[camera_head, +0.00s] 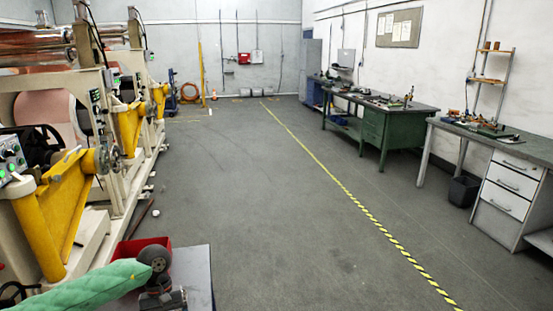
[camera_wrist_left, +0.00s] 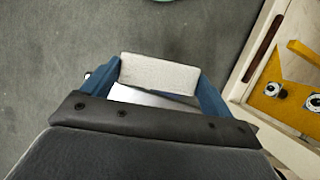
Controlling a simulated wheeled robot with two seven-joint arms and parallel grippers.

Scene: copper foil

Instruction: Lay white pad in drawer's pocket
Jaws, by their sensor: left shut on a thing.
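The white pad (camera_wrist_left: 160,74) is a small pale block, held between the two blue fingers of my left gripper (camera_wrist_left: 162,82) in the left wrist view. The gripper is shut on it, with grey floor below. In the head view my left arm's dark wrist (camera_head: 160,280) shows at the lower left, but its fingertips and the pad cannot be made out there. White drawers (camera_head: 506,178) under the right-hand bench look shut. No open drawer or pocket is visible. My right gripper is not in view.
Yellow and white machines (camera_head: 65,205) line the left side. A red bin (camera_head: 140,247) stands close by at lower left. Green workbench (camera_head: 383,128) and grey bench (camera_head: 455,125) line the right wall, with a black waste bin (camera_head: 463,191) below. The middle floor is clear.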

